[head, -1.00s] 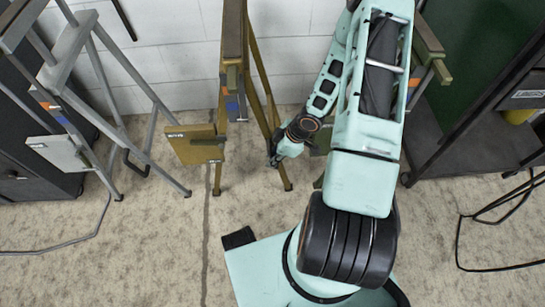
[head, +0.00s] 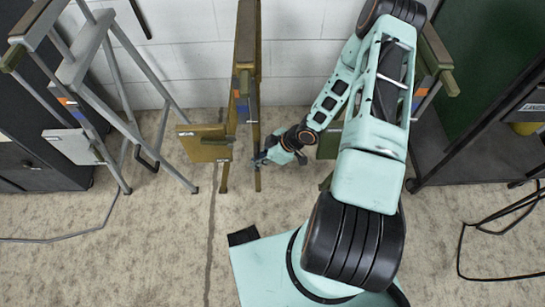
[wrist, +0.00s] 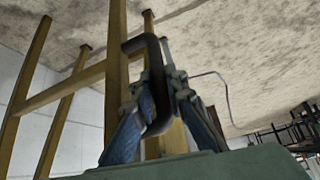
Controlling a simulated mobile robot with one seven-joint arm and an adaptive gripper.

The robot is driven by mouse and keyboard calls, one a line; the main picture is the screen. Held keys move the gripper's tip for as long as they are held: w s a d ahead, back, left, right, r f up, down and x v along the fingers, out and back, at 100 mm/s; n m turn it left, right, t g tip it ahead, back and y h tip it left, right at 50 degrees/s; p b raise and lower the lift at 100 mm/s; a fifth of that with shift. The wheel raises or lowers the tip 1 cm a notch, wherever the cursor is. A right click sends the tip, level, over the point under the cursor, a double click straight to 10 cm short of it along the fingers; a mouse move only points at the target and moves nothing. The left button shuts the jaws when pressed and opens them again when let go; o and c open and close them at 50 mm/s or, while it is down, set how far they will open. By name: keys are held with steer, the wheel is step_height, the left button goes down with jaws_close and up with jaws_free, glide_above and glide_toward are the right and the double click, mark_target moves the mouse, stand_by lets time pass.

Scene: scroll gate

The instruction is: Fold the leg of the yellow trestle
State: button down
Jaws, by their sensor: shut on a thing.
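The yellow trestle (head: 246,60) stands near the wall in the middle of the head view, its front and rear legs close together at the floor. A yellow panel (head: 203,143) sticks out at its left. My gripper (head: 260,160) is low at the trestle's right-hand leg (head: 257,178). In the wrist view, my gripper (wrist: 158,85) is shut on a dark bent handle (wrist: 160,100) in front of a yellow leg (wrist: 115,55).
A grey trestle (head: 95,60) with a white panel (head: 72,147) stands at the left. A green trestle (head: 436,60) stands at the right, partly behind my arm. A dark cart (head: 470,150) and cables (head: 485,225) are further right.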

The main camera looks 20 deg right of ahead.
mark_target(257, 125)
steer(key=w+a+r+y, duration=0.1)
steer(key=w+a+y, duration=0.1)
steer(key=a, duration=0.5)
steer(key=shift+t+b, duration=0.35)
steer(key=shift+t, duration=0.05)
steer(key=c, duration=1.9)
jaws_free()
steer(key=shift+c, duration=0.2)
steer(key=shift+d, duration=0.1)
steer(key=shift+d, duration=0.1)
steer(key=v, duration=1.2)
